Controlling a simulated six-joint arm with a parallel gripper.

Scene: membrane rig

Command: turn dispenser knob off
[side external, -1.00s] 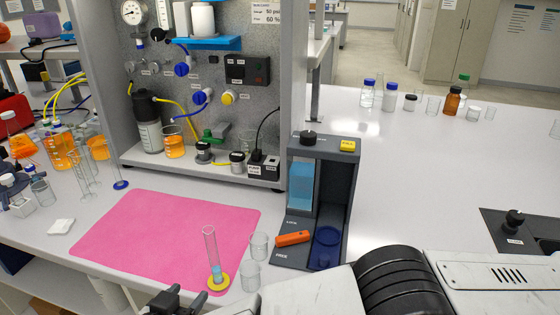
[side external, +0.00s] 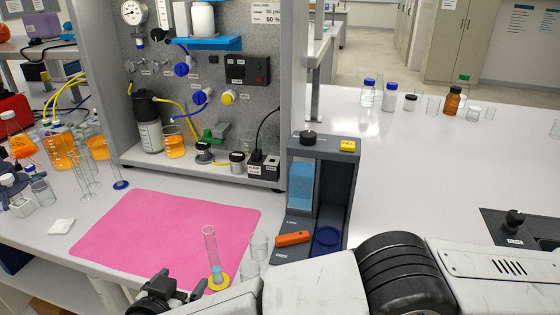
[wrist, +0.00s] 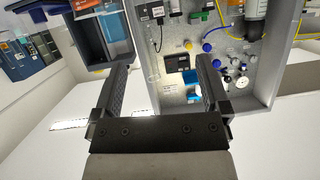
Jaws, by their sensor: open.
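The dispenser (side external: 345,190) is a dark grey upright housing with a light blue reservoir, standing right of the pink mat in the side view. A black knob (side external: 308,138) is on its top left, and an orange lever (side external: 293,239) lies low on its front. A round blue piece (side external: 327,238) sits beside the lever. In the wrist view what looks like the dispenser (wrist: 92,42) is at upper left, beyond one finger. My gripper (wrist: 161,62) is open and empty. In the side view my gripper (side external: 160,290) is at the bottom, left of and apart from the dispenser.
A graduated cylinder (side external: 210,250) and beakers (side external: 259,244) stand between my gripper and the dispenser. The pink mat (side external: 160,235) is mostly clear. A grey panel rig (side external: 240,110) stands behind. Bottles (side external: 389,97) line the back right; the bench between is free.

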